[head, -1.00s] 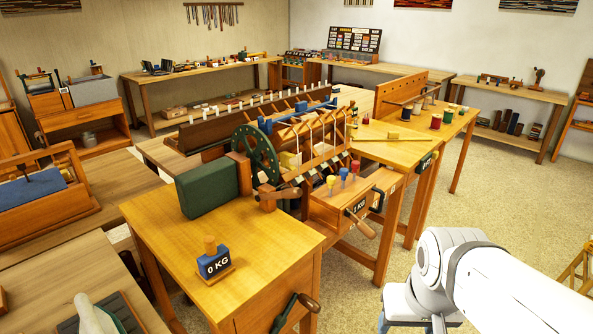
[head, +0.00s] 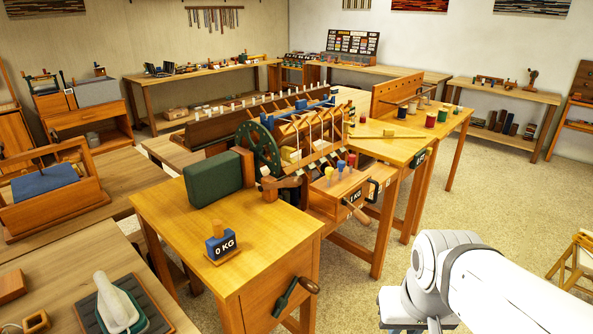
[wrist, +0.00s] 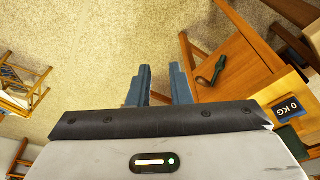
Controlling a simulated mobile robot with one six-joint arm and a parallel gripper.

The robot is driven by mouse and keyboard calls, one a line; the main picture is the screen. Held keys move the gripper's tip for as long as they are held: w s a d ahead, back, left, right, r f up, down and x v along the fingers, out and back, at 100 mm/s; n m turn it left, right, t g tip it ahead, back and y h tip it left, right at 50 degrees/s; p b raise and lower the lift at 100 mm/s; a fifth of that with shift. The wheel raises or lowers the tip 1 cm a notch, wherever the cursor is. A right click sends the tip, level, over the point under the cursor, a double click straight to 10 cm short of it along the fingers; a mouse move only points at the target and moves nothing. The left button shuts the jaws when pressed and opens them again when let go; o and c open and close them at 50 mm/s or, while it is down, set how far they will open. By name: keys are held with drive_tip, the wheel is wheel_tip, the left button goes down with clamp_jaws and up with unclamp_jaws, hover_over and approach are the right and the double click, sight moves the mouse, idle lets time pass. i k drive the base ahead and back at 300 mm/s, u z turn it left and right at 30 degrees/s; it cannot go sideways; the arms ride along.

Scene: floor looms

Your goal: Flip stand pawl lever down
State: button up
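A dark green lever with a brown wooden grip (head: 293,297) is mounted on the side of the wooden stand at the front. It slants, with the grip end up and to the right. I take it for the pawl lever; no label names it. It also shows in the wrist view (wrist: 218,70), right of my fingers and apart from them. My gripper (wrist: 159,82) is open, with its two blue fingers parallel and nothing between them. In the head view the fingers are mostly hidden below my white arm at lower right.
A blue 0 KG weight (head: 221,245) and a green padded block (head: 213,179) stand on the stand's top. The loom with its green wheel (head: 258,150) is behind. A wooden stool (head: 578,265) is at far right. Open carpet (head: 450,215) lies right of the stand.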

sight(295, 180)
drive_tip(key=k, duration=1.05)
drive_tip(key=z, duration=0.4)
drive_tip(key=i, duration=1.8)
drive_tip(key=u, duration=0.65)
drive_tip(key=i, duration=0.4)
drive_tip(key=u, duration=0.35)
